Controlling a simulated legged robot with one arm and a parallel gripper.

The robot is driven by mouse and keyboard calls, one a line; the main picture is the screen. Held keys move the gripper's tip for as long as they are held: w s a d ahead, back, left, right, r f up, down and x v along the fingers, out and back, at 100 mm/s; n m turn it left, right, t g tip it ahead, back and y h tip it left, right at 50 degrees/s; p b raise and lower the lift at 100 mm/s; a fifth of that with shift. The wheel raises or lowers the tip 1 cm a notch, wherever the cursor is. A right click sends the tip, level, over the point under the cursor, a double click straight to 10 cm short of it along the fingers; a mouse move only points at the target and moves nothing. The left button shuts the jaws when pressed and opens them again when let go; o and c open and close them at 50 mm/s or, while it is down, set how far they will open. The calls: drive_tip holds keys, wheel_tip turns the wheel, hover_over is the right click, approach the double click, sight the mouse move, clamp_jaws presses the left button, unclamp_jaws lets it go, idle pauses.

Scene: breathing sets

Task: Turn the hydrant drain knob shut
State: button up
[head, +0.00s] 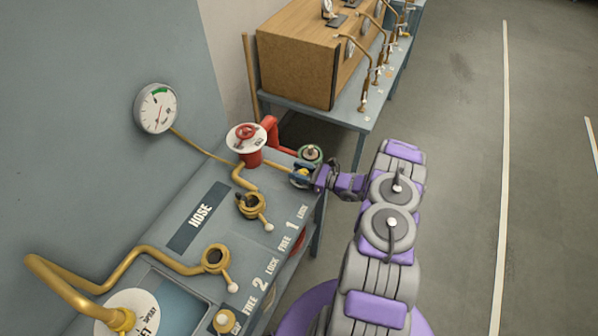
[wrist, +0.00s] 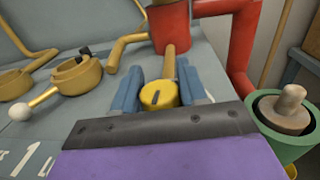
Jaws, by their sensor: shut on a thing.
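The hydrant is a red post with a white disc top and red handwheel (head: 246,140); its red body (wrist: 171,25) shows at the top of the wrist view. A brass pipe runs from it to the small yellow drain knob (wrist: 157,97), which has a dark mark on its face. My gripper (head: 303,177) reaches in from the right at the table's far right corner. In the wrist view its blue fingers (wrist: 162,88) stand on either side of the knob, shut on it. In the head view the fingers mostly hide the knob.
Brass lever valves (head: 251,205) (head: 215,259) sit on the blue-grey table (head: 170,225), left of my arm. A green-rimmed outlet (head: 310,154) on a red pipe is close beside my gripper. A gauge (head: 156,108) hangs on the wall. Open floor (head: 460,150) lies right.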

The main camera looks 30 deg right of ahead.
drive_tip(key=shift+w+r+h, duration=0.1)
drive_tip(key=shift+h, duration=0.2)
drive_tip(key=shift+w+d+m+t+h+b, duration=0.15)
drive_tip(key=shift+m+t+h+b, duration=0.6)
drive_tip(key=shift+m+t+h, duration=0.55)
drive_tip(key=m+h+b, duration=0.1)
drive_tip(key=h, duration=0.1)
drive_tip(key=m+t+h+b, duration=0.1)
drive_tip(key=m+h, duration=0.1)
drive_tip(key=m+t+h+b, duration=0.1)
drive_tip(key=h, duration=0.1)
drive_tip(key=shift+w+d+h, duration=0.1)
drive_tip(key=shift+d+h, duration=0.2)
drive_tip(key=shift+h, duration=0.1)
drive_tip(key=m+h, duration=0.1)
drive_tip(key=h, duration=0.1)
drive_tip(key=m+h, duration=0.2)
drive_tip(key=m+h+b, duration=0.1)
drive_tip(key=h, duration=0.2)
drive_tip(key=shift+d+m, duration=0.25)
drive_tip(key=shift+m, duration=0.15)
drive_tip(key=shift+d+m+g+h+b, duration=0.25)
drive_tip(key=shift+m+g+h+b, duration=0.5)
drive_tip(key=shift+h, duration=0.75)
drive_tip(key=shift+d+m, duration=0.1)
drive_tip(key=shift+m, duration=0.35)
drive_tip(key=o, duration=1)
drive_tip(key=shift+c, duration=0.2)
